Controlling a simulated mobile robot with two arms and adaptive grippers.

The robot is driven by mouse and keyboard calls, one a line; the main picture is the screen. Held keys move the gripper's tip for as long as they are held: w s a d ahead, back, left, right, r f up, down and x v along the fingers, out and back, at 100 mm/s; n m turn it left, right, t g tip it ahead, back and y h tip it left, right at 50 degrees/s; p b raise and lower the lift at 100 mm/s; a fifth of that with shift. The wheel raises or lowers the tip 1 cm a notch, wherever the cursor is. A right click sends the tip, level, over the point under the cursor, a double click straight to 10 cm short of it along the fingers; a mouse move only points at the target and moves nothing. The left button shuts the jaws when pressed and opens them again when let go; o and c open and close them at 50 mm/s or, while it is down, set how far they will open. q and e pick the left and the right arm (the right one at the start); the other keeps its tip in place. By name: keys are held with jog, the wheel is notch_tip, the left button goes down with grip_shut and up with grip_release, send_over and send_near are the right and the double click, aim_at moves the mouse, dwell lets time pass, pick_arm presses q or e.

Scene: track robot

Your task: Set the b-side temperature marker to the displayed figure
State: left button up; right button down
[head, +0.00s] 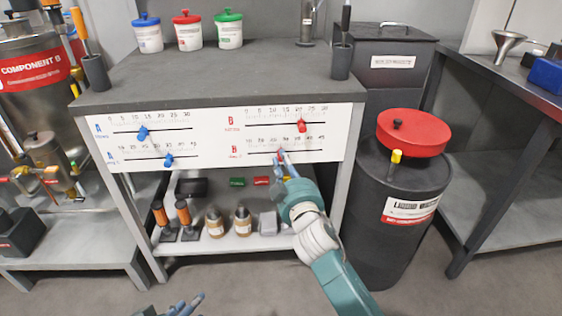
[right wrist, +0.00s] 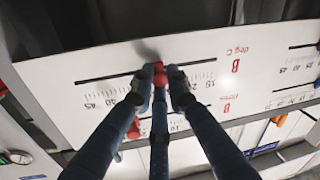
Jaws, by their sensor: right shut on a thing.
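The white scale panel (head: 225,138) is fixed below the dark tabletop. Its lower right row, marked B, is the temperature slot, labelled "deg C" in the right wrist view, where it appears upside down. The red b-side temperature marker (right wrist: 160,75) sits on that slot around mid-scale; its exact reading is unclear. My right gripper (head: 281,155) is at this slot, with its fingers (right wrist: 159,86) shut on the marker, which is mostly hidden in the head view. My left gripper (head: 186,304) is partly visible at the bottom edge, away from the panel; its opening is unclear.
Another red marker (head: 302,125) sits on the B slot just above. Two blue markers, upper (head: 143,134) and lower (head: 168,160), sit on the A slots. A black drum (head: 370,210) with a red lid (head: 413,132) stands right of the bench. Bottles and tools fill the lower shelf.

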jog(key=c, duration=1.7)
grip_release()
jog(key=shift+s, duration=0.1)
jog(key=s, duration=0.4)
jog(key=s+d, duration=0.1)
jog(key=s, duration=0.2)
jog(key=s+d, duration=0.1)
jog(key=s, duration=0.3)
jog(key=shift+s, duration=0.35)
